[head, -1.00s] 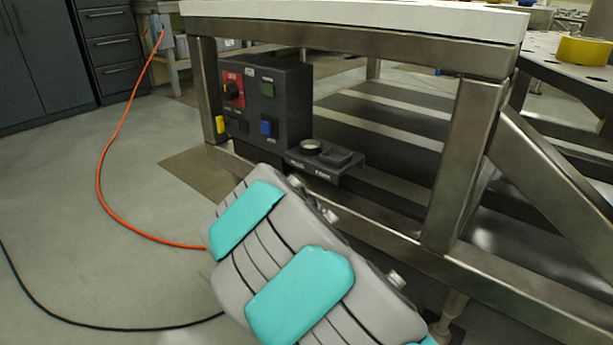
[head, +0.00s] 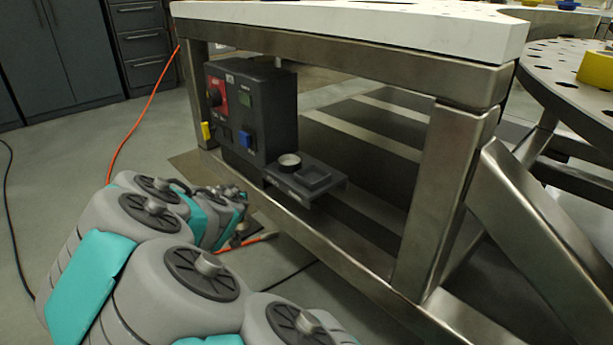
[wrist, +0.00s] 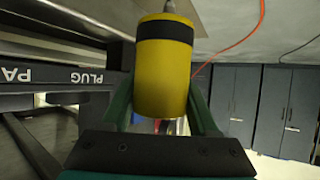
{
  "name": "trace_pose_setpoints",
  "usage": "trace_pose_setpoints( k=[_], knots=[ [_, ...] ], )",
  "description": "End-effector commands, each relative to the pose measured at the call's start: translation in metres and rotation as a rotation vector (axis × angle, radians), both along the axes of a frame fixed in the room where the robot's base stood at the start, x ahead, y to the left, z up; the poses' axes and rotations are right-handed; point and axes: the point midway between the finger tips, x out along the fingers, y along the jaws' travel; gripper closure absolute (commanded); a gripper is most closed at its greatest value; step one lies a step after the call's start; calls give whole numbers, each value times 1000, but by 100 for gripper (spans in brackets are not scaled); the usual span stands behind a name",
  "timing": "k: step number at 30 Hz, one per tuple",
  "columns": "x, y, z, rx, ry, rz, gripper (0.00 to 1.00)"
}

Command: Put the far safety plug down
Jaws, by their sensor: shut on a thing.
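The safety plug (wrist: 163,75) is a yellow cylinder with a black band, seen large in the wrist view. My gripper (wrist: 163,112) is shut on it, with one green finger on each side. In the head view I cannot make out the plug, and my arm hides most of the gripper area. A dark shelf (wrist: 50,102) marked "PLUG" and "PA", upside down, is left of the held plug and apart from it in the picture. In the head view this shelf (head: 330,186) carries a round ring socket (head: 289,162) and a square pad (head: 315,177).
A dark control box (head: 270,115) with red, green and blue controls and a yellow piece (head: 206,130) stands behind the shelf. The steel table frame (head: 440,190) is on the right, under a white top (head: 350,22). An orange cable (head: 150,100) lies on the floor.

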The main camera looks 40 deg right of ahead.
Motion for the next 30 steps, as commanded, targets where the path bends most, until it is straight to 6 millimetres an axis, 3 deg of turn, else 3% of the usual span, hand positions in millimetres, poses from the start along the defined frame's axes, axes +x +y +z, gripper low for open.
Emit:
trace_pose_setpoints(
  k=[1, 6, 12, 15, 18, 21, 30],
  knots=[
    [-17, -19, 24, -5, -11, -80, 100],
    [-85, -73, 74, -4, -8, -364, 100],
    [-163, -108, 114, -1, -6, -643, 100],
    [-190, -116, 126, -3, -6, -732, 100],
    [-206, -119, 130, -1, -2, -788, 100],
    [-209, -123, 132, 0, 0, -810, 100],
    [-171, -153, 127, -2, 2, -812, 100]
  ],
)
